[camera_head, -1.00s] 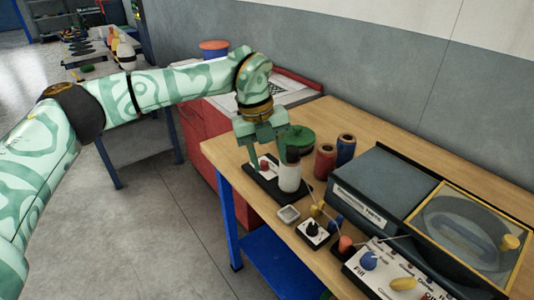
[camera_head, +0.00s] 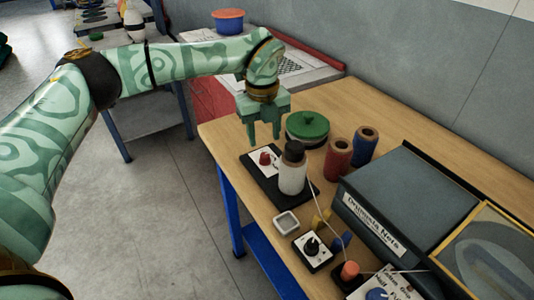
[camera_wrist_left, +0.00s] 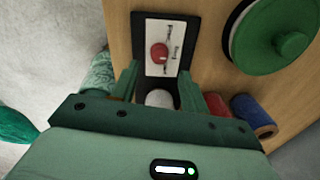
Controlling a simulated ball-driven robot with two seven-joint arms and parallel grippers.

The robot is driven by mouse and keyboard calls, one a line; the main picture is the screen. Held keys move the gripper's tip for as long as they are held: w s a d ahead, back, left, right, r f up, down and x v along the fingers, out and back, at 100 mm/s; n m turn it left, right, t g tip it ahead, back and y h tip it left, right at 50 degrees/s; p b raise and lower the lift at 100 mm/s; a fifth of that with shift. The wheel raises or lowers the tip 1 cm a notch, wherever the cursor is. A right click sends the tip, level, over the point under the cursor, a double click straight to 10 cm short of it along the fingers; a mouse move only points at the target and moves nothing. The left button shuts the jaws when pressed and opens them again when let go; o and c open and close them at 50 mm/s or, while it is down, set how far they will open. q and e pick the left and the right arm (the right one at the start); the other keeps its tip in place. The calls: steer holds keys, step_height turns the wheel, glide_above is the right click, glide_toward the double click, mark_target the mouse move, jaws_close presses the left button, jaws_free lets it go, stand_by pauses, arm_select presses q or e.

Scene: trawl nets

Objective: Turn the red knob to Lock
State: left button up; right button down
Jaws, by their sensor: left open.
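The red knob (camera_head: 265,158) sits on a white plate on a black base (camera_head: 262,182) near the left end of the wooden bench. It also shows in the left wrist view (camera_wrist_left: 158,53), between and beyond my fingers, with small print beside it that I cannot read. My left gripper (camera_head: 264,138) is open and empty, above and behind the knob, fingers pointing down. In the left wrist view my left gripper (camera_wrist_left: 162,80) has its fingers apart. My right gripper is not in view.
A green-lidded round container (camera_head: 307,126) stands close to the right of my left gripper. Red (camera_head: 338,158) and blue (camera_head: 363,146) spools stand further right.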

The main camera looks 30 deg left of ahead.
mark_target(265, 155)
arm_select(q)
step_height(265, 155, down, 6)
steer(key=shift+r+b, duration=0.1)
steer(key=shift+b, duration=0.65)
jaws_close()
